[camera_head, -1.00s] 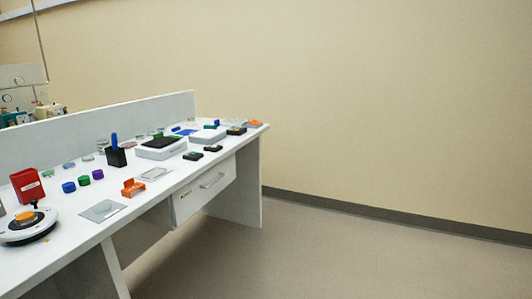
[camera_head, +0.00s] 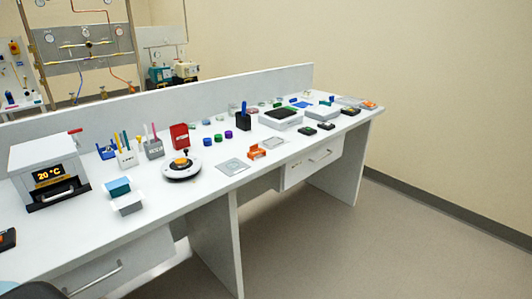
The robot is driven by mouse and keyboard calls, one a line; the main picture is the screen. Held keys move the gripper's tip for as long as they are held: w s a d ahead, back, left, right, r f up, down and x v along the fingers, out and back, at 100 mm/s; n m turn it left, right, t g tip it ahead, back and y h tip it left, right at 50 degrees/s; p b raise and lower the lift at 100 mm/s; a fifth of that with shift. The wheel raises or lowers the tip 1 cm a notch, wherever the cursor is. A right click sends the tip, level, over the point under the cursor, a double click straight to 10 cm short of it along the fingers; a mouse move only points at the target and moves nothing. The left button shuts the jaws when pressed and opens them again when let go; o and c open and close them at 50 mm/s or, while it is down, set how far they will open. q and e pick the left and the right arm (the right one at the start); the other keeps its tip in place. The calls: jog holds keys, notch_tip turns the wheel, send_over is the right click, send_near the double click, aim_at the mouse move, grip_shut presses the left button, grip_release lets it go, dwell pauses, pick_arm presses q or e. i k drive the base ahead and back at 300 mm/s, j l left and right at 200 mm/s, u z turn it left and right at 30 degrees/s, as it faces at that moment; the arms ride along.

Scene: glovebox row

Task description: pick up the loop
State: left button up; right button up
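I cannot clearly make out a loop in the head view. Thin coloured sticks stand upright in a white labelled cup (camera_head: 127,159) and a grey labelled cup (camera_head: 154,149) on the left half of the white bench (camera_head: 195,205). A loop may be among them, but they are too small to tell. A black block (camera_head: 242,120) with a blue upright handle (camera_head: 243,107) stands farther right. Neither of my grippers is in view.
A white box reading 20 °C (camera_head: 48,167) stands at the left, with a teal-and-white box (camera_head: 122,196) beside it. The floor (camera_head: 400,240) at right is clear.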

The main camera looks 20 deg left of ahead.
aim_at(115, 134)
jog(key=u, duration=1.5)
jog(key=i+j+u, duration=0.1)
jog(key=i+u, duration=0.15)
jog(key=i+j, duration=0.1)
jog(key=i, duration=1)
